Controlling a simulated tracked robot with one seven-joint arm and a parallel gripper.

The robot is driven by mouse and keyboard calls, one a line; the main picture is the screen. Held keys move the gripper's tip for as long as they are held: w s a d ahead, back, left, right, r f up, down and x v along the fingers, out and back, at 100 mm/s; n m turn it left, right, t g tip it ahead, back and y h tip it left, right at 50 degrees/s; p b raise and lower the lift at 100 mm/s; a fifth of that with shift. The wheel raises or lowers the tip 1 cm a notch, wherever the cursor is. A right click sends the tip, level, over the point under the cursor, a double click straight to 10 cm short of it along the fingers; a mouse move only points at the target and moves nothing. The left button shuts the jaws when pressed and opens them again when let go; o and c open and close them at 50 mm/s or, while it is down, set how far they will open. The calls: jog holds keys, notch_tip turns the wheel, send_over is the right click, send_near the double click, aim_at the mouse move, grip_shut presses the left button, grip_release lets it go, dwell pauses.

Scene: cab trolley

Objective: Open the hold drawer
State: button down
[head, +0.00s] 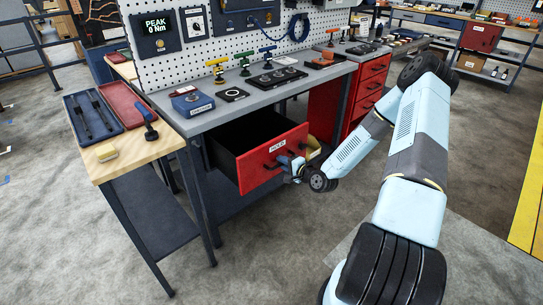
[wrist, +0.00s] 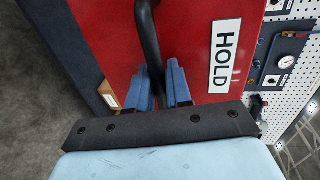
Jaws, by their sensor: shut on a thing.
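The red hold drawer (head: 262,158) stands pulled out from under the grey workbench in the head view, with its dark inside showing behind the front. Its front with the white HOLD label (wrist: 225,54) fills much of the wrist view. The dark bar handle (wrist: 149,45) runs down the front beside the label. My gripper (wrist: 167,85) has its blue fingers on either side of the handle and is shut on it. In the head view my gripper (head: 291,164) is at the right part of the drawer front. The fingertips are partly hidden there.
The grey bench top (head: 305,75) carries coloured valve handles and small plates. A wooden side table (head: 139,150) with trays stands at the left. A red drawer cabinet (head: 371,85) is right of the drawer. The floor in front is clear.

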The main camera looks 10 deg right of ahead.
jog(key=s+d, duration=0.2)
jog(key=s, duration=0.1)
jog(key=shift+f, duration=0.15)
jog(key=shift+a, duration=0.1)
jog(key=c, duration=1.2)
grip_release()
jog(key=v, duration=1.3)
jog(key=shift+s+d, duration=0.25)
jog(key=shift+s, duration=0.1)
